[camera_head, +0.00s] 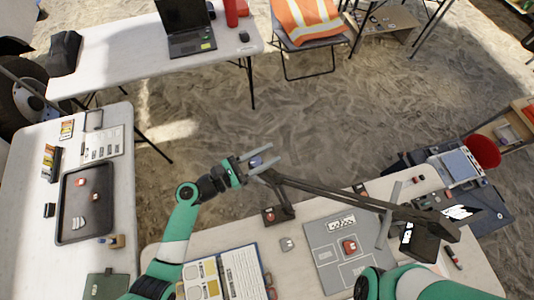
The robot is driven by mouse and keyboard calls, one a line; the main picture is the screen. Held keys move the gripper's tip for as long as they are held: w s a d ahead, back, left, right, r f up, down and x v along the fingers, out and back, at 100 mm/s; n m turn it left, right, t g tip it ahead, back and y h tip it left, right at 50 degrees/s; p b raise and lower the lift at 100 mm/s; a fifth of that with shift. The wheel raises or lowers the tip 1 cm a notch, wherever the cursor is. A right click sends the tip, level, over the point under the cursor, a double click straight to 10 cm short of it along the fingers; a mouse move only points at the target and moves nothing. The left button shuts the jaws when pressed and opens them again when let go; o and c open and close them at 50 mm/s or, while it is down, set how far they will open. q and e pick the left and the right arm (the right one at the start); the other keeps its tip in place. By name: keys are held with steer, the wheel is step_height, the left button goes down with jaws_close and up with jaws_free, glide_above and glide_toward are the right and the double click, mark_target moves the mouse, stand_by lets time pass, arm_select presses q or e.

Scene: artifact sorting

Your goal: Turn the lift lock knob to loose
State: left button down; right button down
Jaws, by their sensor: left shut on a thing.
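My left gripper (264,159) reaches out past the far edge of the front table. Its two grey fingers are closed on a small bluish knob (255,161), the lift lock knob, at the left end of a dark jointed stand arm (335,195). The fingers hide part of the knob, and its turn angle and any marking are too small to read. The stand arm runs from the dark base (277,215) to a black head (424,243) at the right. Part of my right arm shows at the bottom right, but its gripper is out of the frame.
The front table (210,245) holds an open book (225,273), a grey mat (325,262) with a red piece (349,246), and small items. A side table at left bears a dark tray (73,232). A red bucket (482,152) stands at right.

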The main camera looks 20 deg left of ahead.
arm_select(q)
steer(key=shift+n+t+y, duration=0.3)
steer(key=shift+y, duration=0.1)
steer(key=shift+w+a+n+t+y+p, duration=0.1)
steer(key=shift+a+n+t+y+p, duration=0.3)
steer(key=shift+n+y, duration=1.35)
steer(key=shift+w+a+n+t+y+p, duration=0.15)
steer(key=shift+a+n+t+y, duration=0.5)
steer(key=shift+y, duration=1.75)
steer(key=shift+w+a+n+t+y+p, duration=0.2)
steer(key=shift+n+t+y, duration=0.45)
steer(key=shift+n+y, duration=1.3)
steer(key=shift+y, duration=0.3)
steer(key=shift+c, duration=2.3)
jaws_free()
